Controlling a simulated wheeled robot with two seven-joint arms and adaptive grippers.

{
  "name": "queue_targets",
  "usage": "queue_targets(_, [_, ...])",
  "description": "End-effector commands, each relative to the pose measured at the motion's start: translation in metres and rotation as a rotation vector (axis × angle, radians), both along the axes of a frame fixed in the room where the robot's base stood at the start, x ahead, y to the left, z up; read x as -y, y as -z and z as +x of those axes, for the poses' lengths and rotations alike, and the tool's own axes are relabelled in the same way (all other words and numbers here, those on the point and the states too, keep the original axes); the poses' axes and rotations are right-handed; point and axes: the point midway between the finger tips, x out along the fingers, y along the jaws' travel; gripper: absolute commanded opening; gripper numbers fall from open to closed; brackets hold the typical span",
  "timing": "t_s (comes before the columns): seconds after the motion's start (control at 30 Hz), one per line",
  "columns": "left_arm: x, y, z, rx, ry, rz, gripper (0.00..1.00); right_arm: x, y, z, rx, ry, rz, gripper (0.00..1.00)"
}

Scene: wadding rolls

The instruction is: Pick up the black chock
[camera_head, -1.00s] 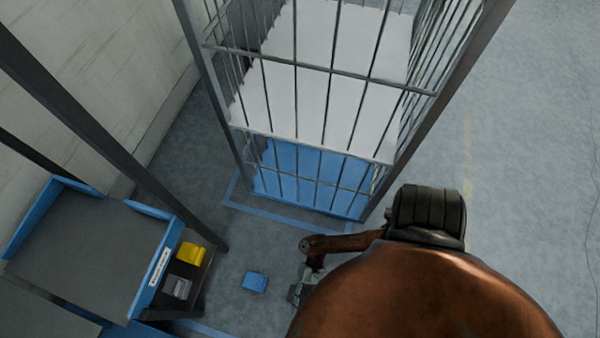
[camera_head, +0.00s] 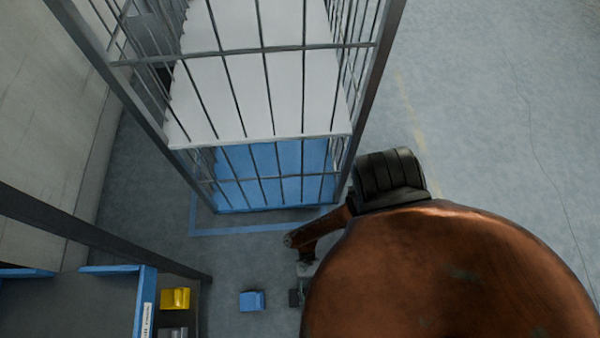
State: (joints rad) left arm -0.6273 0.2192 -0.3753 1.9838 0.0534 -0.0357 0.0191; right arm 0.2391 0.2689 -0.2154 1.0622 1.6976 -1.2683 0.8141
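I cannot make out a black chock for sure. A blue block (camera_head: 252,300), chock-like, lies on the floor at the bottom centre. A yellow block (camera_head: 175,298) sits on a low shelf at lower left, with a grey block (camera_head: 172,333) below it, cut by the frame edge. My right gripper (camera_head: 298,292) hangs low, just right of the blue block and apart from it. It is small, dark and partly hidden by my copper-coloured arm, so its opening is unclear. My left gripper is out of view.
A barred cage (camera_head: 250,213) with white and blue contents stands ahead, close to my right arm. A blue-edged rack (camera_head: 147,290) with a dark post stands at left. Floor tape (camera_head: 235,231) runs in front of the cage. Open floor lies at right.

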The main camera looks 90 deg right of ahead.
Motion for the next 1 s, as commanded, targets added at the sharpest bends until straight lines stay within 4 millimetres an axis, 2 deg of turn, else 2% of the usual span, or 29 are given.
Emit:
queue_targets(0.03, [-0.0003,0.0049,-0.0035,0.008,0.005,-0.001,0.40,-0.0080,0.0042,-0.0020,-0.004,-0.001,0.003,0.35])
queue_targets(0.13, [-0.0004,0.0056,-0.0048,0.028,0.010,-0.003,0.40,-0.0152,0.0056,-0.0009,-0.001,0.000,0.001,0.35])
queue_targets(0.4, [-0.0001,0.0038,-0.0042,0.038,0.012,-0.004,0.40,-0.0176,0.0045,0.0001,0.001,0.000,0.000,0.35])
queue_targets(0.9, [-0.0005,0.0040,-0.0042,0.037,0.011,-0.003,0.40,-0.0172,0.0047,0.0000,0.001,0.000,0.000,0.00])
queue_targets(1.0, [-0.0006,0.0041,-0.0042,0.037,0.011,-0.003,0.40,-0.0172,0.0048,0.0000,0.001,0.000,0.000,0.00])
